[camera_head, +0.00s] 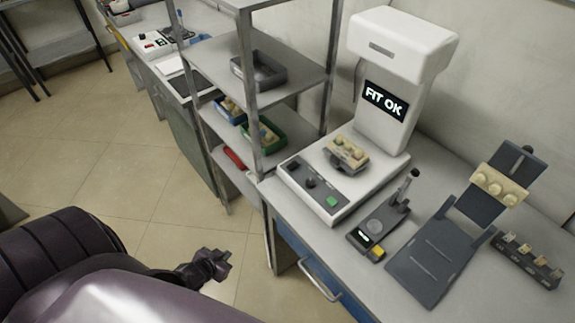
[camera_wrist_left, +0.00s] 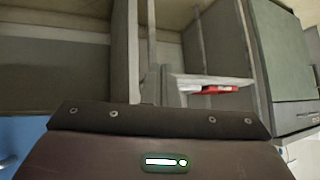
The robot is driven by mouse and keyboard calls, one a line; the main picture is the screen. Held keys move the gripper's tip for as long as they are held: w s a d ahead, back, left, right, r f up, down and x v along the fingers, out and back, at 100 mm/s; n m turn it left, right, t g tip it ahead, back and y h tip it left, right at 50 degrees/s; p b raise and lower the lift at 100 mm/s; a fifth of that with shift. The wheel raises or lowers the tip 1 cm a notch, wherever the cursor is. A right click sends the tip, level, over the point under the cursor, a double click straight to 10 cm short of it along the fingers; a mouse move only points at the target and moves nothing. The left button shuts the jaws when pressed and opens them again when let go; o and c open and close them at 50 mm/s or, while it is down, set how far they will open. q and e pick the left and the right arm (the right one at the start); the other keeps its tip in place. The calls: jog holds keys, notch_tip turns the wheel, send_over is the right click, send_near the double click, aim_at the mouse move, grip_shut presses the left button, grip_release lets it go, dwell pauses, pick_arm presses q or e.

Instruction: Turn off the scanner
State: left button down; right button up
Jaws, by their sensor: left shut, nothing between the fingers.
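The scanner (camera_head: 388,100) is a white machine with an overhanging head, standing on the bench on the right of the head view. Its dark screen (camera_head: 384,101) is lit and reads "FIT OK". A dental model (camera_head: 346,150) sits on a dark holder on its base. The sloped front panel (camera_head: 312,185) carries a dark switch (camera_head: 293,166), a round black knob (camera_head: 310,182) and a green button (camera_head: 332,202). My left gripper (camera_head: 226,262) is shut and empty, low over the floor, left of the bench and apart from the scanner. My right gripper is not in view.
A metal rack (camera_head: 252,120) with trays stands left of the scanner. A small lever device (camera_head: 378,230), a dark stand (camera_head: 432,262) with a dental model and a sample block (camera_head: 525,258) occupy the bench. A blue drawer (camera_head: 310,270) with a handle is below. The left wrist view shows a red item (camera_wrist_left: 208,89).

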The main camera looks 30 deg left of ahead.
pick_arm(q)
jog(key=w+a+r+t+h, duration=0.15)
jog(key=w+r+t, duration=0.25)
jog(key=w+r, duration=0.65)
jog(key=w+d+r+m+t+h, duration=0.1)
jog(key=w+d+r+h, duration=0.1)
jog(key=r, duration=0.8)
jog(key=w+d+r+m+t+h, duration=0.1)
jog(key=d+r, duration=0.4)
jog(key=r, duration=0.6)
jog(key=shift+w+r+m+t+h+b, duration=0.2)
jog(key=shift+w+m+t+h+b, duration=0.35)
jog(key=shift+h, duration=0.6)
jog(key=shift+s, duration=0.15)
jog(key=p, duration=0.1)
send_over(287, 171)
jog(key=shift+s+f, duration=0.3)
jog(key=shift+f, duration=0.05)
jog(key=f, duration=0.3)
jog(key=shift+w+f+p, duration=0.2)
jog(key=shift+w+p, duration=0.1)
jog(key=shift+f, duration=0.4)
